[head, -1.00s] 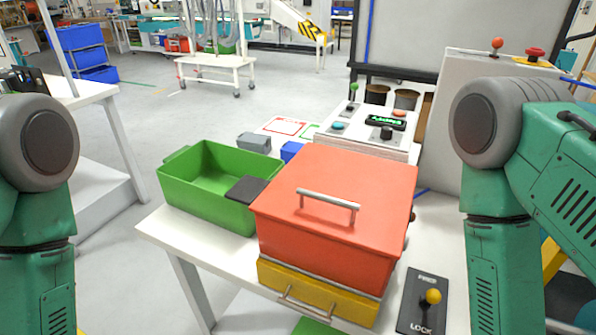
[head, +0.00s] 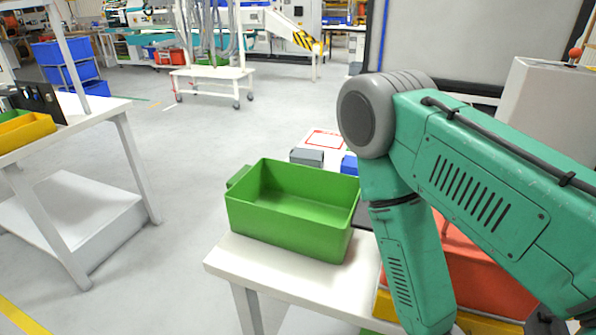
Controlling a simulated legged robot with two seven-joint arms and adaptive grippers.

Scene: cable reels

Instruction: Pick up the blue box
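A small blue box (head: 349,164) shows behind the back right edge of the green bin. It lies on the white surface beside a grey block (head: 307,157). Only part of it is visible; my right arm and the bin rim hide the rest. My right arm crosses the right half of the view, with its forearm pointing down in front of the red box. Neither gripper is in view.
The empty green bin (head: 282,243) stands on the white table (head: 275,277). A red box (head: 470,262) is partly hidden behind my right arm. Another white table (head: 95,105) with a yellow bin (head: 25,132) stands left. Grey floor between the tables is clear.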

